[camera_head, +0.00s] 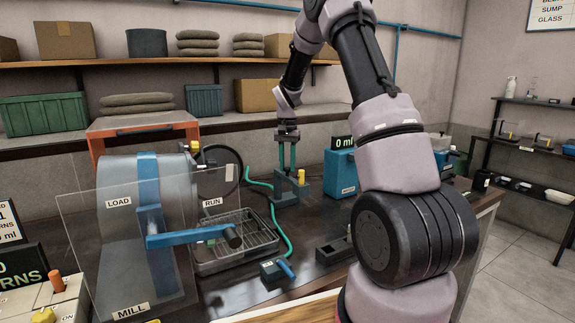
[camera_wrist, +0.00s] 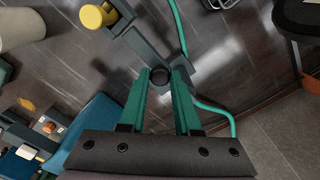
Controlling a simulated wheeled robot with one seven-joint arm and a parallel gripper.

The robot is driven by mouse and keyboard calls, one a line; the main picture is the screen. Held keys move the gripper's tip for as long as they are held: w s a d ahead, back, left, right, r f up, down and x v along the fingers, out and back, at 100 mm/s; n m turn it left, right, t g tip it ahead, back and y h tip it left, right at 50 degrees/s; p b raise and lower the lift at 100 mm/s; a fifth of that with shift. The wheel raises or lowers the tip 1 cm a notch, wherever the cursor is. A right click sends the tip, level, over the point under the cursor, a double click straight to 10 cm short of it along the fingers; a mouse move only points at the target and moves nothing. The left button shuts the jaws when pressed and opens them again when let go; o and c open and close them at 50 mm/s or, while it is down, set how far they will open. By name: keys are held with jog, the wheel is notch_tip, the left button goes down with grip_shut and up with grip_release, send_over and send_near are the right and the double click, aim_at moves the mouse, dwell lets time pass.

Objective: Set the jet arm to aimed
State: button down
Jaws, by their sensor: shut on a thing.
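The likely jet arm is a grey bar (camera_wrist: 138,47) in the wrist view, with a dark round knob (camera_wrist: 160,77) at its end. The bar runs from a grey block with a yellow knob (camera_wrist: 93,17). In the head view this grey stand (camera_head: 287,193) sits on the dark bench, with the yellow knob (camera_head: 301,176) on its right. My gripper (camera_head: 287,165) points down over the stand. In the wrist view its green fingers (camera_wrist: 160,80) are closed around the dark knob. No aimed marking is readable, so I cannot tell the arm's setting.
A teal hose (camera_head: 284,236) curves along the bench beside the stand. A wire-rack tray (camera_head: 205,265) lies front left, near the mill's clear guard (camera_head: 92,235). A blue box (camera_head: 341,174) stands right of the stand.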

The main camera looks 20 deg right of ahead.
aim_at(287, 168)
jog(key=shift+a, duration=0.1)
jog(key=c, duration=0.6)
grip_release()
notch_tip(287, 168, up, 11)
jog(key=shift+f, duration=0.15)
